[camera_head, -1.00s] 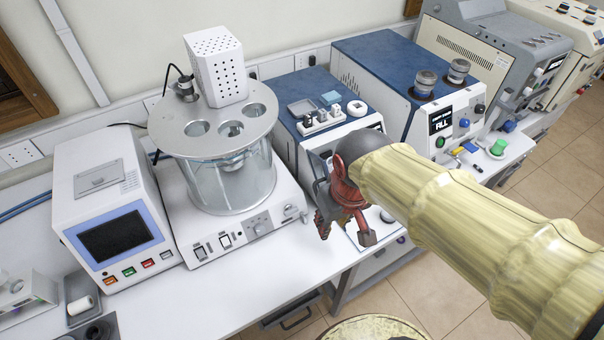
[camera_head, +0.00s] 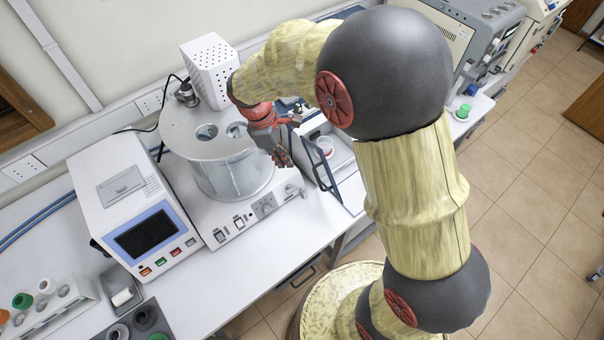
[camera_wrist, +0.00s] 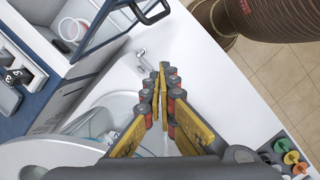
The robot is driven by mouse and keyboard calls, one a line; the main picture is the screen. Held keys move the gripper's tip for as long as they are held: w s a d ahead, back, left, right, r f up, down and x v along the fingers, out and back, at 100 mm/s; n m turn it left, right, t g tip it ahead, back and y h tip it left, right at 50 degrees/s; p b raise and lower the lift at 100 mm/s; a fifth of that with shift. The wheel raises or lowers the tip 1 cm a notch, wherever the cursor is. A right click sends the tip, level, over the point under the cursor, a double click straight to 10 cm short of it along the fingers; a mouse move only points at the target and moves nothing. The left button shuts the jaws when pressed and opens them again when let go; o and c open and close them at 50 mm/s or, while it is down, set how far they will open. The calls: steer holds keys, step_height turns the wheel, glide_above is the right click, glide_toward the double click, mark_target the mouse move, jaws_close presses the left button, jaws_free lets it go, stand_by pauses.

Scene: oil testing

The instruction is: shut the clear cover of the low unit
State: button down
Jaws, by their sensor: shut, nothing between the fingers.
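The low unit (camera_head: 341,155) stands right of the round metal bath, partly hidden by my arm. Its front compartment shows, with a round white cup (camera_head: 325,146) inside. The clear cover (camera_head: 352,192) has a dark frame and a dark handle (camera_head: 321,172), and it stands open at the front of the unit. In the wrist view the cover (camera_wrist: 108,25) and the cup (camera_wrist: 70,28) are at upper left. My gripper (camera_head: 284,160) is shut and empty, pointing down between the bath and the cover's handle. Its fingertips (camera_wrist: 162,75) look apart from the handle.
The round metal bath (camera_head: 232,172) stands close left of my gripper, with a white perforated box (camera_head: 210,68) on top. A white box with a screen (camera_head: 145,232) stands further left. The bench front (camera_head: 265,262) is clear.

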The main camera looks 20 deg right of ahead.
steer(key=s+d+f+p, duration=0.2)
steer(key=d+f, duration=0.3)
steer(key=f, duration=0.3)
steer(key=shift+s+d, duration=0.15)
steer(key=shift+d, duration=0.25)
steer(key=shift+d+r+n, duration=0.1)
steer(key=shift+n, duration=0.2)
